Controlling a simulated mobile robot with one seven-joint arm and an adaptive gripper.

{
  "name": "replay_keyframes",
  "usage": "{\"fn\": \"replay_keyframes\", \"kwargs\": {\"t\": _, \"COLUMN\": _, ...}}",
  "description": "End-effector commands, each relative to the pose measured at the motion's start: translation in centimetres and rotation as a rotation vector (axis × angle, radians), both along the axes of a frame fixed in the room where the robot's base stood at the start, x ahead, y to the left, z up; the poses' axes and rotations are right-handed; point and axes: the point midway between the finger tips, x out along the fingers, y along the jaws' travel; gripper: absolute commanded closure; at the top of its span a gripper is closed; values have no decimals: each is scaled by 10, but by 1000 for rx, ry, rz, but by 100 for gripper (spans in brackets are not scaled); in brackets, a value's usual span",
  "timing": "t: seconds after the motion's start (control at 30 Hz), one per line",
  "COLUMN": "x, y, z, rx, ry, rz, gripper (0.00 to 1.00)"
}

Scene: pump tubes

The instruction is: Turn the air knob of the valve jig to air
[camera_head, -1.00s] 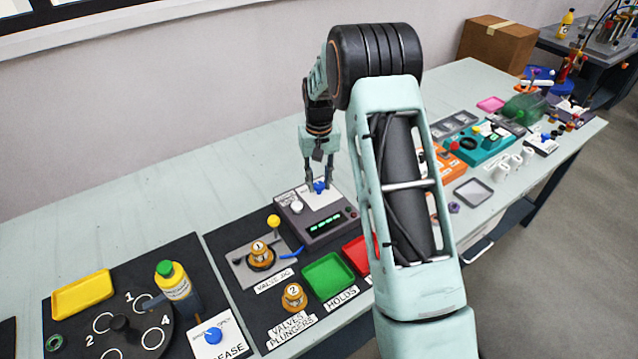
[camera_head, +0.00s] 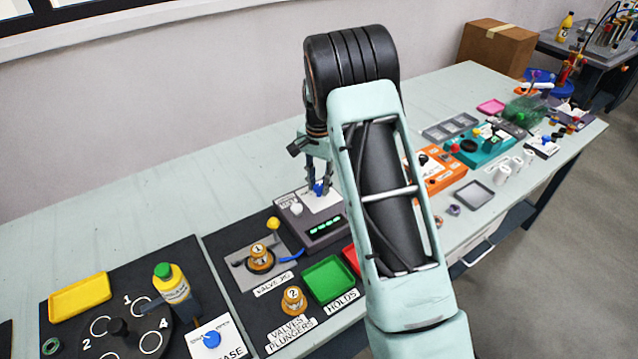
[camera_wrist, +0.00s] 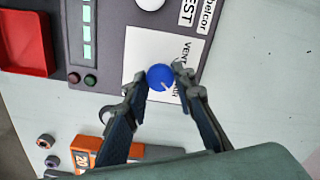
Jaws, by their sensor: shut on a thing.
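The blue air knob (camera_wrist: 159,76) sits on a white label plate (camera_wrist: 140,67) on the grey box of the valve jig (camera_head: 310,231). In the wrist view the plate reads VENT, with a partly covered word beside the right finger. A pale mark on the knob's top points to the lower right, towards that word. My gripper (camera_wrist: 160,79) is shut on the knob, one finger on each side. In the head view the knob (camera_head: 320,188) shows between the fingertips, small and partly covered.
A white knob (camera_head: 296,209) stands on the same box, left of the blue one. The yellow-topped lever (camera_head: 273,223) and brass valve (camera_head: 259,256) are at the front left. A green tray (camera_head: 328,278) lies in front. The bench behind the box is clear.

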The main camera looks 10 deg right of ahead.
Motion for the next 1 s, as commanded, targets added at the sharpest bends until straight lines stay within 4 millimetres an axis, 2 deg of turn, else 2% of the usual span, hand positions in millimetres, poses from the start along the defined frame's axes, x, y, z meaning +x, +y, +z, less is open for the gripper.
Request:
{"fn": "replay_keyframes", "kwargs": {"t": 0.67, "x": 1, "y": 0, "z": 1, "rx": 1, "ry": -4, "rz": -60, "gripper": 100}}
{"fn": "replay_keyframes", "kwargs": {"t": 0.7, "x": 1, "y": 0, "z": 1, "rx": 1, "ry": -4, "rz": -60, "gripper": 73}}
{"fn": "replay_keyframes", "kwargs": {"t": 0.83, "x": 1, "y": 0, "z": 1, "rx": 1, "ry": -2, "rz": -60, "gripper": 59}}
{"fn": "replay_keyframes", "kwargs": {"t": 1.0, "x": 0, "y": 0, "z": 0, "rx": 0, "ry": -1, "rz": -59, "gripper": 58}}
